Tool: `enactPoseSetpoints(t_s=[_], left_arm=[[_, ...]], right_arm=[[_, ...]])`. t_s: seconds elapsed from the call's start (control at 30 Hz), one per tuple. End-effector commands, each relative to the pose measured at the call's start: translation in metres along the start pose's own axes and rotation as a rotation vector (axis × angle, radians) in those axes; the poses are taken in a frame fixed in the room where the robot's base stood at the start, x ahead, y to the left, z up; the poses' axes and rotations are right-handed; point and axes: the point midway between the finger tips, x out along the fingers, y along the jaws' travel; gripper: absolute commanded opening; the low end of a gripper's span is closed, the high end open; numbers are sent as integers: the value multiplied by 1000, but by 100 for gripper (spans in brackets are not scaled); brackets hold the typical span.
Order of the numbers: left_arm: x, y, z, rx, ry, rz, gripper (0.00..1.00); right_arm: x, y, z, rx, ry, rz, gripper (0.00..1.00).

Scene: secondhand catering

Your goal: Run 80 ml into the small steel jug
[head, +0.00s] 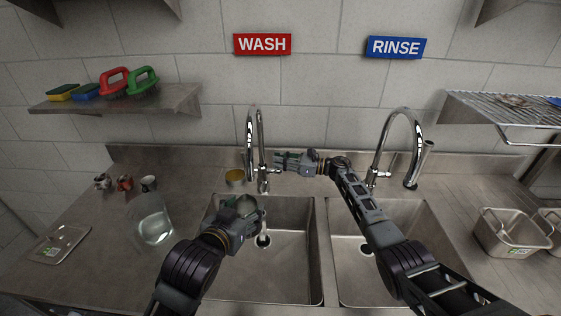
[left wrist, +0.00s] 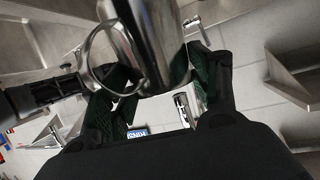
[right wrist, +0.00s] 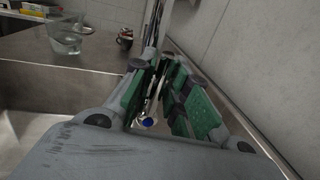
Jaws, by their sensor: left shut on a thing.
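The small steel jug (head: 246,205) is held over the left basin, below the spout of the left tap (head: 250,145). My left gripper (head: 238,212) is shut on it; the left wrist view shows the jug's shiny body (left wrist: 155,40) and looped handle between the pads. I see no water stream, and the jug's inside is not readable. My right gripper (head: 284,160) is beside the left tap, at its lever. In the right wrist view a tap part with a blue dot (right wrist: 148,121) shows between the fingers; whether they grip it is unclear.
A clear glass vessel (head: 152,224), several small cups (head: 124,183) and a labelled tray (head: 60,244) stand on the left counter. The right tap (head: 405,135) and steel bins (head: 508,236) are to the right.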

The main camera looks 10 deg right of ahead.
Motion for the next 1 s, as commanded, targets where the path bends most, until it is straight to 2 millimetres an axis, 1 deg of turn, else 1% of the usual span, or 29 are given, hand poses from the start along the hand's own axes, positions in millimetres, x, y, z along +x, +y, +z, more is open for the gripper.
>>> enactPoseSetpoints(t_s=[0.03, 0.1, 0.67, 1.0], left_arm=[[0, 0, -1, 0, 2, 0, 31], [0, 0, -1, 0, 2, 0, 31], [0, 0, -1, 0, 2, 0, 31], [0, 0, -1, 0, 2, 0, 31]], right_arm=[[0, 0, 0, 0, 0, 0, 6], [0, 0, 0, 0, 0, 0, 0], [-1, 1, 0, -23, -4, 0, 0], [-2, 8, -1, -144, -28, 1, 0]])
